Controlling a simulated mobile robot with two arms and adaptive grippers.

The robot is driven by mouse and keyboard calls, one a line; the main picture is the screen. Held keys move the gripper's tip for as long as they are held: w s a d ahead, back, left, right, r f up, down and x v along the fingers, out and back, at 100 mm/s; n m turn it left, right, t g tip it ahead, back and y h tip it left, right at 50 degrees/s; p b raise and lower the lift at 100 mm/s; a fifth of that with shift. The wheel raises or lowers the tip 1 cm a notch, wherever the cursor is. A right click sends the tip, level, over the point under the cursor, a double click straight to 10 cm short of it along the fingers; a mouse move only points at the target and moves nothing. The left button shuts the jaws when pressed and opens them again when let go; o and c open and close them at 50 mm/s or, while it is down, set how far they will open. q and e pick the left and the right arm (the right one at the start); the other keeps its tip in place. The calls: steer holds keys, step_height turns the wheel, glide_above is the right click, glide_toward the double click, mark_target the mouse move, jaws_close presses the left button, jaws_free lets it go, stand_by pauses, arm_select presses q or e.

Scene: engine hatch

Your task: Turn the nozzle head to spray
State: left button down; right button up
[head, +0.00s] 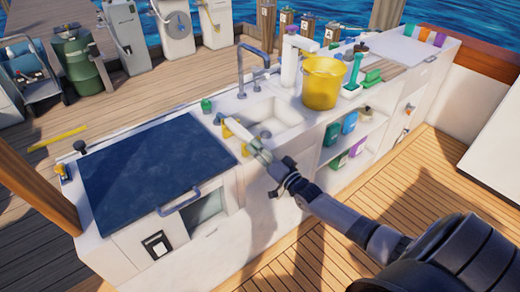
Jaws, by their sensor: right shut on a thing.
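My right gripper (266,160) reaches in from the lower right to the front edge of the white counter, left of the sink. It is shut on a slim pale piece with a yellow end, which looks like the nozzle (229,129). The yellow end points up and left, close to the corner of the dark hatch lid. The gripper hides part of the nozzle, and its head setting is too small to read. My left gripper is not in view.
The white counter holds a dark blue hatch lid (150,168) at the left. A sink (262,112) with a grey faucet (240,68) lies behind the gripper. A yellow bucket (322,84) stands right of the sink. Colored containers (349,123) sit on shelves below. The wooden deck in front is clear.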

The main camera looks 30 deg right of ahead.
steer(key=shift+m, duration=0.3)
steer(key=o, duration=1.2)
steer(key=shift+c, duration=0.2)
steer(key=shift+s, duration=0.1)
steer(key=s+d+f, duration=0.1)
steer(key=s, duration=1)
steer(key=shift+s+f, duration=0.15)
steer(key=shift+s, duration=0.25)
